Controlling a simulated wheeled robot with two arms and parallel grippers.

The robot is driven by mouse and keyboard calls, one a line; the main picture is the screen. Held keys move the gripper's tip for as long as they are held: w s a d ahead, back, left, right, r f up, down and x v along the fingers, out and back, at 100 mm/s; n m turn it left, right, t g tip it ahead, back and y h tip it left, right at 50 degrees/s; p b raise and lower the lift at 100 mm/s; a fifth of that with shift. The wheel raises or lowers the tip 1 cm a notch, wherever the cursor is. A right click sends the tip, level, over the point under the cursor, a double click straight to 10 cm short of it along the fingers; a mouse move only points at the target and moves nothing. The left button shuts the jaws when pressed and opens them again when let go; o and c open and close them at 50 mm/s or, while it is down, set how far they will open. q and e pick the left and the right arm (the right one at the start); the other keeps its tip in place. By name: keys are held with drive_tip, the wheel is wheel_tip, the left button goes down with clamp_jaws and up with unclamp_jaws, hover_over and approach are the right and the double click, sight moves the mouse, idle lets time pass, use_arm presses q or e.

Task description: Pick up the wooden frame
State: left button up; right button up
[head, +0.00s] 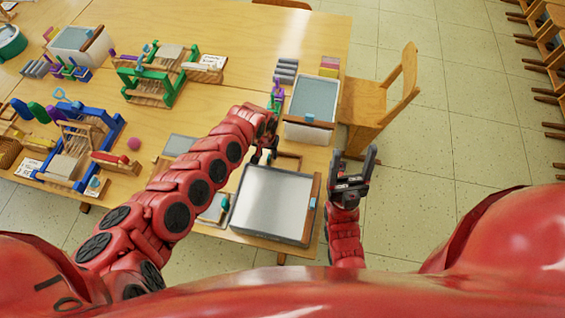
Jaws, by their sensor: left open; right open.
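A thin brown wooden frame (297,160) shows in the head view on the table, just behind a large tray of grey liquid. Its left part is hidden by my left gripper and the tray, so I cannot tell its full outline. My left gripper (263,157) is open, pointing down at the left side of this frame. I cannot tell whether it touches the frame. My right gripper (353,163) is open and empty, beyond the table's right edge over the floor, fingers pointing away from me.
The large tray (271,204) stands at the table's near right corner. A grey-blue bin (312,100) stands behind the frame. A wooden chair (381,100) is at the table's right side. Green (158,75) and blue (75,150) racks occupy the left.

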sight(268, 156)
use_arm(q)
drive_tip(key=shift+w+d+f+b, duration=0.1)
drive_tip(key=shift+w+f+b, duration=0.1)
drive_tip(key=shift+f, duration=0.55)
drive_tip(key=shift+w+f+b, duration=0.1)
drive_tip(key=shift+f+b, duration=0.05)
drive_tip(key=shift+f, duration=0.6)
drive_tip(key=shift+s, duration=0.1)
clamp_jaws()
